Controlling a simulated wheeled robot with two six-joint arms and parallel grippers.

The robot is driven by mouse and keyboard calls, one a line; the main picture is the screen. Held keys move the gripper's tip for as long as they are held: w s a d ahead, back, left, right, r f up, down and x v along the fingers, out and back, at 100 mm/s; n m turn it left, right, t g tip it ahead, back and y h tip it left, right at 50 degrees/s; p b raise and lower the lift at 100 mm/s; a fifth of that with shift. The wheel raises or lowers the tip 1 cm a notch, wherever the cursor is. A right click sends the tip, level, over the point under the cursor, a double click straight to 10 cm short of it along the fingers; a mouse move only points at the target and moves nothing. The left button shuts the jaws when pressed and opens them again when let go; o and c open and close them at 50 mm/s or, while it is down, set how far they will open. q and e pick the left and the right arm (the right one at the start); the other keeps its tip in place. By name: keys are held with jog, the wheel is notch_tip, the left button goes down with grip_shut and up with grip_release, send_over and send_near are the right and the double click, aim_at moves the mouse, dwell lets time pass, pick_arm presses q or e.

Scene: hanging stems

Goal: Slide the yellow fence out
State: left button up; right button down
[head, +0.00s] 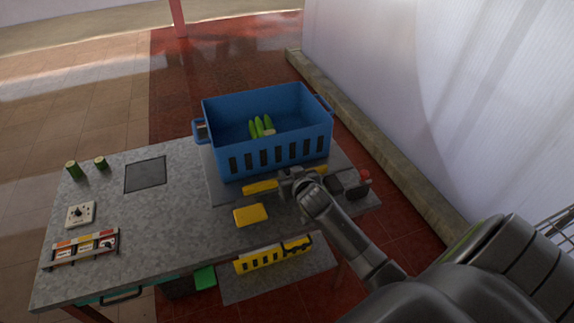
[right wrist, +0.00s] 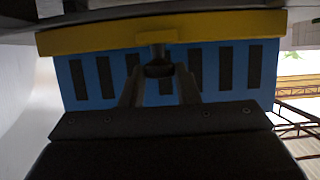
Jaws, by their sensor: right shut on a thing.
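The yellow fence (head: 261,187) is a low bar along the near side of the blue crate (head: 275,157). My right gripper (head: 290,177) is at the middle of the bar and hides part of it. In the right wrist view the fence (right wrist: 90,35) runs across the top against the slotted blue crate wall (right wrist: 210,75). Several green, elongated things (head: 261,127) lie in the crate. My left gripper is not in view.
A yellow block (head: 251,214) lies on the grey table (head: 190,215) in front of the fence. A yellow slotted piece (head: 260,260) is lower, beyond the near edge. A dark device with a red knob (head: 352,184) stands close right of my gripper.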

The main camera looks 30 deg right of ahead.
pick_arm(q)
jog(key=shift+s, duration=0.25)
pick_arm(e)
jog(key=shift+f, duration=0.1)
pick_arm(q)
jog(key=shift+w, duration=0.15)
pick_arm(e)
jog(key=c, duration=1.1)
grip_release()
jog(key=shift+s, duration=0.1)
pick_arm(q)
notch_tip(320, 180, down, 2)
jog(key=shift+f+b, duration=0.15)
jog(key=shift+b, duration=1)
pick_arm(e)
jog(key=v, duration=1.7)
jog(key=shift+s, duration=0.25)
jog(key=shift+a, duration=0.15)
